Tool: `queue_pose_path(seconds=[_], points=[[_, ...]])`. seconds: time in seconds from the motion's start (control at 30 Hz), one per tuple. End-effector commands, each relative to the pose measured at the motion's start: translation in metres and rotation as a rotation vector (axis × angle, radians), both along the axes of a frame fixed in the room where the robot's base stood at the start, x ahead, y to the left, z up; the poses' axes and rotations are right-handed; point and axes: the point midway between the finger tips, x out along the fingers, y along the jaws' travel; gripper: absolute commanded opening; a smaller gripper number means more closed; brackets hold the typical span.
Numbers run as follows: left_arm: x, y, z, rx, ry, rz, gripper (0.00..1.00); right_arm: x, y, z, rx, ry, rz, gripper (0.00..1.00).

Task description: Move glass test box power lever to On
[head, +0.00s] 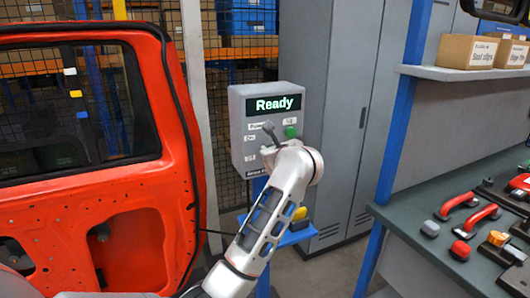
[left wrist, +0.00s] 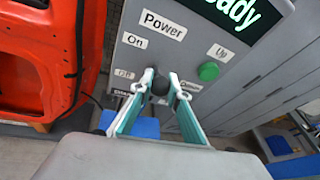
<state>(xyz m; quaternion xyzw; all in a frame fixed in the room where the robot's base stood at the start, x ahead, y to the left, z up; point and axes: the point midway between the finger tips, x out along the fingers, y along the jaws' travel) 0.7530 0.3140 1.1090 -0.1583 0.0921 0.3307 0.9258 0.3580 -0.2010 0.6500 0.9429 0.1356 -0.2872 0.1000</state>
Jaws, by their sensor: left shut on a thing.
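The grey glass test box (head: 244,110) stands upright right of the red door. Its screen (head: 273,105) reads Ready in green. In the left wrist view, the dark round knob of the power lever (left wrist: 159,87) sits below the Power label (left wrist: 163,24), to the right of the On label (left wrist: 134,40) and Off label (left wrist: 124,74). My left gripper (left wrist: 161,80) is shut on this knob, one finger on each side. In the head view my left arm covers the lower right of the box and much of the gripper. My right gripper is not in view.
A green button (left wrist: 208,71) under the Up label is close right of the gripper. The red door (head: 180,150) stands close left of the box. A bench (head: 425,240) with handles and blocks stands at right, beside a blue post (head: 400,110).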

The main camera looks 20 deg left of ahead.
Motion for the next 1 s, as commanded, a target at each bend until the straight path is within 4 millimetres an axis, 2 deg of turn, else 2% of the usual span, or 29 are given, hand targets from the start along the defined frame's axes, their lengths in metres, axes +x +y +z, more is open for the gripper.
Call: queue_pose_path(seconds=[0.03,0.2,0.4,0.97,1.0], points=[[0.003,-0.001,0.006,-0.023,0.016,0.0,0.0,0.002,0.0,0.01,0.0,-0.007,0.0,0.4],[0.01,0.0,0.009,-0.083,0.068,0.0,0.0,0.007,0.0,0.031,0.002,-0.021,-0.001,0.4],[0.012,0.001,0.011,-0.134,0.113,0.001,0.0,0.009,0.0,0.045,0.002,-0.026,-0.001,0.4],[0.013,0.003,0.01,-0.158,0.134,0.001,0.0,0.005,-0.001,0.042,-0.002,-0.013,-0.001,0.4],[0.013,0.003,0.01,-0.158,0.134,0.001,0.19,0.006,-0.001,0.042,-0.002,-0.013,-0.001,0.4]])
